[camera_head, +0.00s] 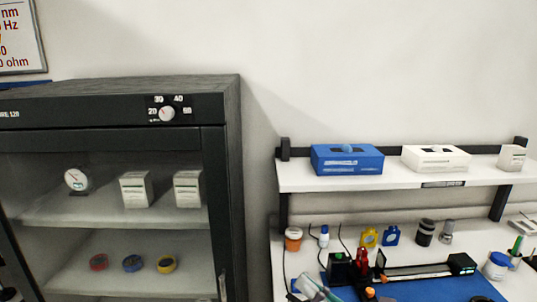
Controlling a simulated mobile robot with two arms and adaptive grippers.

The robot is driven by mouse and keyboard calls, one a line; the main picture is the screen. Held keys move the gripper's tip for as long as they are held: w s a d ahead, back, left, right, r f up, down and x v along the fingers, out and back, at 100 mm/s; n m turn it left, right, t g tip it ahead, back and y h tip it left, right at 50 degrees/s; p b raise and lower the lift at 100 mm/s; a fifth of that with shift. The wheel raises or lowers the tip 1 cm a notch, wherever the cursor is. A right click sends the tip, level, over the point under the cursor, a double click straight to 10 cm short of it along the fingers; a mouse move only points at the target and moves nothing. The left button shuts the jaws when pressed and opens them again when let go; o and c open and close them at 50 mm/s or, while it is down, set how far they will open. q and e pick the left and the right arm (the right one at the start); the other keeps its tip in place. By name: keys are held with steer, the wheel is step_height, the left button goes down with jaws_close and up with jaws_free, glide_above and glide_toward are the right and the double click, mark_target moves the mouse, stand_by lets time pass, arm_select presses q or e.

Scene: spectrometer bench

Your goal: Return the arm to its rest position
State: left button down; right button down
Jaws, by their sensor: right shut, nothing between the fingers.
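My right gripper is hardly to be made out at the bottom of the head view, and I cannot place its fingertips. I see nothing held in it. My left gripper is not in view. No arm stands out clearly against the bench or the cabinet, so I cannot tell the arm's pose. A pale, slanting piece (315,288) is cut off by the bottom edge in front of the bench, and I cannot tell what it is.
A dark glass-fronted cabinet (233,150) stands left, with boxes, a dial gauge and coloured rolls inside. Right, a white shelf (380,185) carries a blue box (347,167) and white boxes above a cluttered bench with a blue mat (430,291).

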steer(key=w+d+f+m+t+h, duration=0.1)
steer(key=d+f+m+t+h, duration=0.15)
steer(key=d+m+h, duration=0.75)
steer(key=d+f+m+t+h, duration=0.1)
steer(key=d+m+t+h, duration=0.4)
steer(key=m, duration=0.9)
steer(key=s+d+f+m+g+h, duration=0.2)
steer(key=f+m+g, duration=0.2)
steer(key=f, duration=0.1)
steer(key=s+d+f+m+g+h, duration=0.1)
steer(key=f+m+g+h, duration=0.15)
steer(key=f+m, duration=0.2)
steer(key=s+a+f+m+g+y, duration=0.2)
steer(key=s+f+m+g, duration=0.1)
steer(key=s+f+g, duration=0.45)
steer(key=s+a+f+m+g+y, duration=0.25)
steer(key=s+f+g, duration=0.25)
steer(key=s+f, duration=0.5)
step_height(320, 180, down, 24)
steer(key=s+b, duration=0.2)
steer(key=s+d+f+g+h+b, duration=0.1)
steer(key=s+d+f+g, duration=0.1)
steer(key=s+f, duration=1.4)
step_height(320, 180, down, 3)
steer(key=shift+s+d+r, duration=0.1)
steer(key=shift+s+d, duration=0.1)
steer(key=shift+d, duration=0.1)
